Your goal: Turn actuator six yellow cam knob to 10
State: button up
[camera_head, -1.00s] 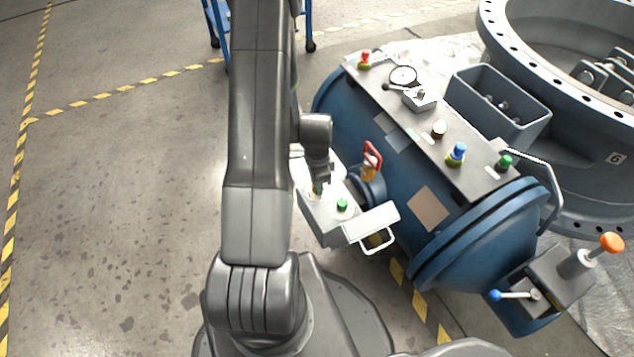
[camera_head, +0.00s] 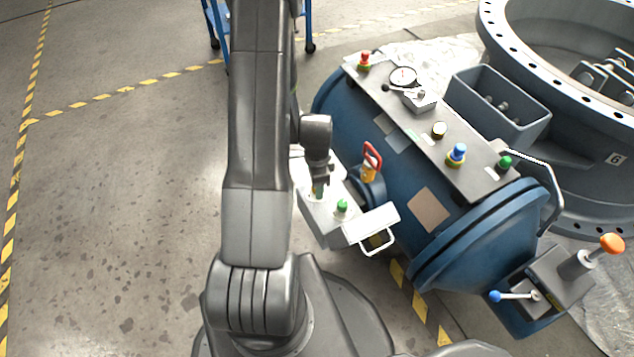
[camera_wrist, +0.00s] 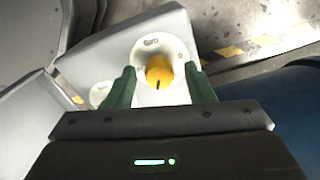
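The yellow cam knob (camera_wrist: 160,72) sits on a round white dial (camera_wrist: 180,52) in the wrist view. A black pointer mark on it faces the bottom of that picture. The dial's small print is too blurred to read. My gripper (camera_wrist: 161,88) is open, with its two green fingers on either side of the knob and gaps showing between. It also shows in the head view (camera_head: 318,190), over the light grey control box (camera_head: 324,217) beside the blue actuator (camera_head: 360,110). In the head view I cannot see the yellow knob.
A green button (camera_head: 342,206) and a white wire handle (camera_head: 377,243) are close to my gripper. A red-handled lever (camera_head: 372,158) stands just right. A large grey flanged ring (camera_head: 560,120) marked 6 is at right. Open floor (camera_head: 120,200) lies left.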

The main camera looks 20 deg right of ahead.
notch_tip(320, 180, up, 14)
jog(key=p, duration=0.4)
jog(key=shift+f, duration=0.1)
notch_tip(320, 180, down, 14)
jog(key=b, duration=0.4)
dwell(0.4)
